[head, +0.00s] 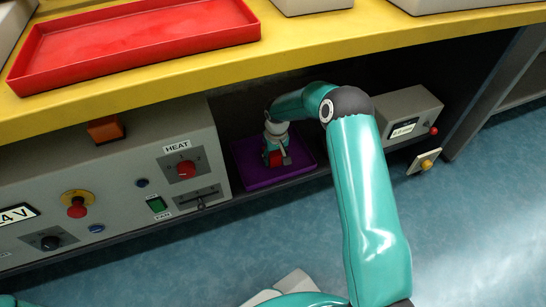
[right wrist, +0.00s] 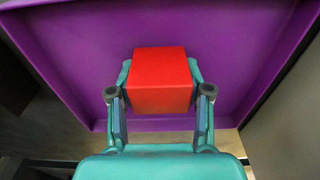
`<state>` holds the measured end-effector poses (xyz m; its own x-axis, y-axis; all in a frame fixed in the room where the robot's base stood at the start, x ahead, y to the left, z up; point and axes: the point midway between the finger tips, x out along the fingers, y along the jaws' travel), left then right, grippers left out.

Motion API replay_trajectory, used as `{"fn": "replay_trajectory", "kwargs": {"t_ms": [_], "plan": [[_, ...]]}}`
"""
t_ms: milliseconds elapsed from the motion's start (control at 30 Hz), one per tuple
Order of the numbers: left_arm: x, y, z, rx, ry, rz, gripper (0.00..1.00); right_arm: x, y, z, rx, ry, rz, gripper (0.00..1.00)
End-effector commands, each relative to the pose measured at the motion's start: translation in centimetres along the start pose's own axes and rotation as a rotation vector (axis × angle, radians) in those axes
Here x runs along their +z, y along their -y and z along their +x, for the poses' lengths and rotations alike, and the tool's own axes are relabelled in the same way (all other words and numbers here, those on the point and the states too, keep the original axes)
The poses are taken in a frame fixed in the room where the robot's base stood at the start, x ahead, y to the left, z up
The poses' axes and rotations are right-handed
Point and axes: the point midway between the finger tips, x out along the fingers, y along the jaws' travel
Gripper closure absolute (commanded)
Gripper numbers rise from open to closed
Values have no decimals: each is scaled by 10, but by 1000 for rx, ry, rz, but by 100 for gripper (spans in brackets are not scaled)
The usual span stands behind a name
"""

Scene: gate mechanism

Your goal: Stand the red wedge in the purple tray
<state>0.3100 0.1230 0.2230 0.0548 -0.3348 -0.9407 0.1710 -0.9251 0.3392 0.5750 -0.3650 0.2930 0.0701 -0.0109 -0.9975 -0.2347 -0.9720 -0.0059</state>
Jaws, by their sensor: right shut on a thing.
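The red wedge (right wrist: 160,80) is between the two fingers of my right gripper (right wrist: 160,95) in the right wrist view. The gripper is shut on it, a finger on each side. The purple tray (right wrist: 235,60) lies beyond and around the wedge in that view. In the head view the purple tray (head: 304,163) sits on the shelf under the yellow counter, and my right gripper (head: 276,160) points down over it. Only a little red of the wedge shows there. I cannot tell whether the wedge touches the tray floor. My left gripper is not in view.
A grey control panel (head: 150,190) with knobs and switches stands left of the purple tray. A grey box with a display (head: 405,115) stands to its right. The yellow counter (head: 330,50) overhangs the shelf and carries a red tray (head: 135,45).

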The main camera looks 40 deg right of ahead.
Motion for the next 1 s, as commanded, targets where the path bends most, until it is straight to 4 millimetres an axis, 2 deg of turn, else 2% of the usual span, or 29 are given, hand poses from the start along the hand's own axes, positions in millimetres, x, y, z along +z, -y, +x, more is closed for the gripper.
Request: {"fn": "replay_trajectory", "kwargs": {"t_ms": [367, 400, 567, 867, 1000], "plan": [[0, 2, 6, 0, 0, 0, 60, 0, 0, 8, 0, -1, 0, 98], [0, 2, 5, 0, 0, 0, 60, 0, 0, 8, 0, -1, 0, 48], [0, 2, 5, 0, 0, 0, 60, 0, 0, 8, 0, -1, -1, 21], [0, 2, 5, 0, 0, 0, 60, 0, 1, 8, 0, 0, -1, 21], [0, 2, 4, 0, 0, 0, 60, 0, 1, -1, 0, -2, -1, 21]]}}
